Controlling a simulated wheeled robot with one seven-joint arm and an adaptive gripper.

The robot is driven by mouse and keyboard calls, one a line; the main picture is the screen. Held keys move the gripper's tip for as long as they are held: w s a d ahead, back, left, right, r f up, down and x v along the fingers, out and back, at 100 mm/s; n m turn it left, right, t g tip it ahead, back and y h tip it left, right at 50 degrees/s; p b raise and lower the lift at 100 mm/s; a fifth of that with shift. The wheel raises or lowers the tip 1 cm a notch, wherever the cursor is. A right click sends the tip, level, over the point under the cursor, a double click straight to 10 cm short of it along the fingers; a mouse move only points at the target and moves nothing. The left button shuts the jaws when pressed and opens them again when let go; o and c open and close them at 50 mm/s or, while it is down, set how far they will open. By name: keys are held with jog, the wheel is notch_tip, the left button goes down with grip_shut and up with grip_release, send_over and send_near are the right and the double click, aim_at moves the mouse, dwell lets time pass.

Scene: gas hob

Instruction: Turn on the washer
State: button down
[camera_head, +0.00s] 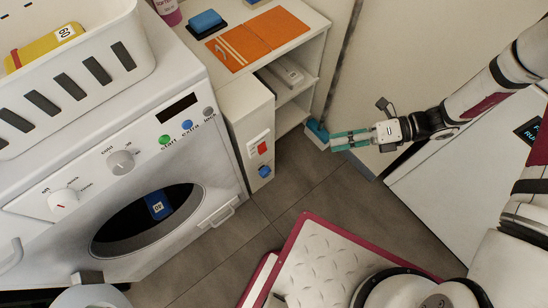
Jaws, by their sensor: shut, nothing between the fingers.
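The white washer (190,110) stands at the left. Its panel has a green button (165,140) labelled start, a blue button (187,125) that looks labelled extra, and a grey button (208,112) whose label is hard to read. Two white knobs sit further left, an upper knob (121,161) near "cold" and a lower knob (63,203) near "off". The round dark door (150,218) appears shut, with a blue item behind it. My gripper (334,140) has teal fingers, shut and empty. It is right of the washer, well apart from its buttons, pointing left.
A white basket (120,25) stands on the washer. A narrow white unit (246,105) with a red switch (262,148) and a blue one (264,171) stands between washer and shelf. A blue object (317,131) lies near my fingertips. Tiled floor (290,185) is open in front.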

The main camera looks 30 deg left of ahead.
jog(key=s+a+f+m+y+b, duration=0.1)
jog(key=f+m, duration=0.2)
jog(key=f, duration=0.4)
jog(key=s+a+f+m+t+y+b, duration=0.1)
jog(key=s+a+f+m+y+b, duration=0.1)
jog(key=f+m, duration=0.2)
notch_tip(320, 180, down, 4)
jog(key=shift+a+r+m+b, duration=0.2)
jog(key=shift+m+b, duration=0.1)
jog(key=b, duration=0.3)
send_near(262, 148)
jog(key=s+a+f, duration=0.3)
jog(key=s+a, duration=0.1)
jog(key=s, duration=0.1)
jog(key=shift+w+a+r, duration=0.2)
jog(key=shift+a, duration=0.3)
